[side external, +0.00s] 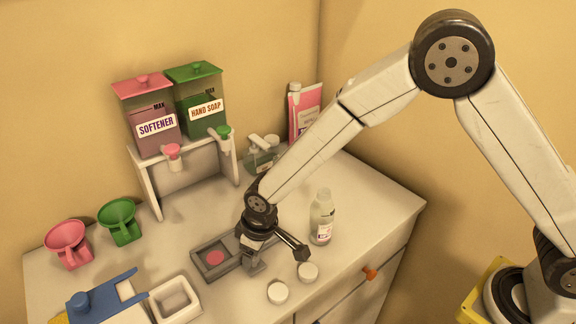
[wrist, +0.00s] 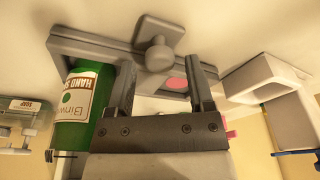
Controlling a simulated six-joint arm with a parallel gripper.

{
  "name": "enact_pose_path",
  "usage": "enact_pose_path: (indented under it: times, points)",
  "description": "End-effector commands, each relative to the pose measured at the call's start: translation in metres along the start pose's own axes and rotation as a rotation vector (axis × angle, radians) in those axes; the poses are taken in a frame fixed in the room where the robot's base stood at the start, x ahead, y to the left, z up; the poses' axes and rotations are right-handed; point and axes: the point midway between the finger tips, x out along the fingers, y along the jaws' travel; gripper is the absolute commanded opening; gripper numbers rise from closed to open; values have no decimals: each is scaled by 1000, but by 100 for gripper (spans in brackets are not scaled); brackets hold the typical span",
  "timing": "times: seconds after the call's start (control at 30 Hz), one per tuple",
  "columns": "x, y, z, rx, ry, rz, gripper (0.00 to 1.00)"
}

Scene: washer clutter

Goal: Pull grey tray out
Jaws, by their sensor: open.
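The grey tray (side external: 204,272) lies on the counter with a pink round piece (side external: 215,258) inside. Its right part is hidden behind my gripper in the side view. In the wrist view the tray (wrist: 90,48) shows a front plate with a round grey knob (wrist: 155,56); the pink piece (wrist: 177,83) shows behind it. My gripper (side external: 275,258) is low over the counter at the tray's right end. In the wrist view its two fingers (wrist: 165,75) are spread apart and empty, with the knob ahead of the gap between them. I cannot tell whether the fingers touch the tray.
Two white caps (side external: 292,282) lie in front. A white dish (side external: 175,299) and blue-topped item (side external: 92,302) are left. Dispensers (side external: 170,115) stand behind.

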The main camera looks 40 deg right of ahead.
Motion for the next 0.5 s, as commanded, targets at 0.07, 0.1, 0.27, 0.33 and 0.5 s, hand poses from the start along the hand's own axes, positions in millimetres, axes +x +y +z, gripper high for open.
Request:
enact_pose_path:
  times: [0.07, 0.1, 0.27, 0.33, 0.5]
  points:
    - [-5, 0, -1, 0, 1, 0, 68]
    - [-8, 0, -2, 0, 1, 0, 68]
    - [-16, 0, -3, 0, 1, 0, 68]
    - [-20, 0, -4, 0, 1, 0, 68]
    - [-30, 0, -6, 0, 1, 0, 68]
